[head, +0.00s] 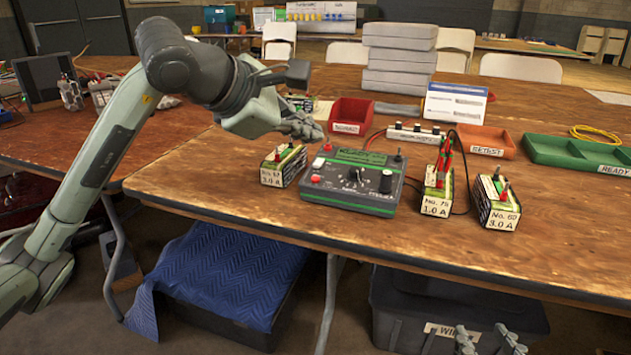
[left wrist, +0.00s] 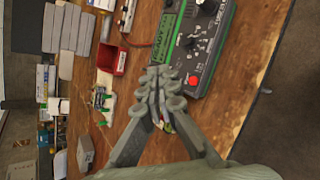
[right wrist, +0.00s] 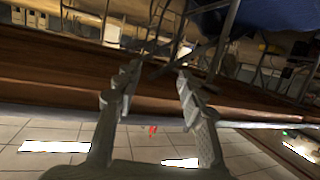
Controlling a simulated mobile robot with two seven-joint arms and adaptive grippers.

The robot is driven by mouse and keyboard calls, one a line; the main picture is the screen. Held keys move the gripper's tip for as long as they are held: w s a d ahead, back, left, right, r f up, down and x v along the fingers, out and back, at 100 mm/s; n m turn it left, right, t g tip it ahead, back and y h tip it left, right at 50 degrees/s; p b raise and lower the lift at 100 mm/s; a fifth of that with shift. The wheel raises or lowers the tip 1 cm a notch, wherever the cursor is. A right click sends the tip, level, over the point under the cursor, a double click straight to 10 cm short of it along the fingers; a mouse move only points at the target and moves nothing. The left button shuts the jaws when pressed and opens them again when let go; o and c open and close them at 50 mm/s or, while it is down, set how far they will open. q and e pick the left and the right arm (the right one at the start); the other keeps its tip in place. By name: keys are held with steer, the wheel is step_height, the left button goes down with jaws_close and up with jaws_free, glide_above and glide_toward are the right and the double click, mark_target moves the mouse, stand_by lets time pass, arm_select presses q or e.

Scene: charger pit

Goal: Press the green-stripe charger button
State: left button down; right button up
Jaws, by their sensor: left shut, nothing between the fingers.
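The charger with green stripes (head: 350,198) is a dark box on the wooden table, with knobs and a red button (head: 317,179) at its front left. The left wrist view also shows the charger (left wrist: 209,50) and its red button (left wrist: 193,80). My left gripper (head: 318,134) is shut and empty, above the charger's back left corner. In the left wrist view its fingertips (left wrist: 163,76) lie beside the charger's edge, apart from the red button. My right gripper (head: 490,338) is low in front of the table. It is open and empty in the right wrist view (right wrist: 158,72).
A battery (head: 283,167) stands left of the charger, partly under my left gripper. Two more batteries, No. 76 (head: 436,198) and No. 60 (head: 496,204), stand right. A red bin (head: 351,113), an orange tray (head: 486,141) and a green tray (head: 570,153) are behind.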

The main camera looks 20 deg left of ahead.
mark_target(316, 178)
arm_select(q)
steer(key=f+b, duration=0.2)
steer(key=w+f+b, duration=0.1)
steer(key=f+b, duration=0.1)
steer(key=f, duration=0.1)
steer(key=shift+f, duration=0.35)
arm_select(e)
steer(key=s+a+r+t+y, duration=0.1)
steer(key=r+t, duration=0.3)
steer(key=r, duration=0.4)
steer(key=s+a+r+t+y, duration=0.1)
steer(key=a+r+t+y, duration=0.2)
steer(key=r+t, duration=0.2)
steer(key=shift+s+r, duration=0.4)
steer(key=shift+r, duration=1.15)
arm_select(q)
steer(key=shift+w+f+b, duration=0.1)
steer(key=shift+f+b, duration=0.3)
steer(key=shift+b, duration=0.2)
arm_select(e)
steer(key=shift+f, duration=0.55)
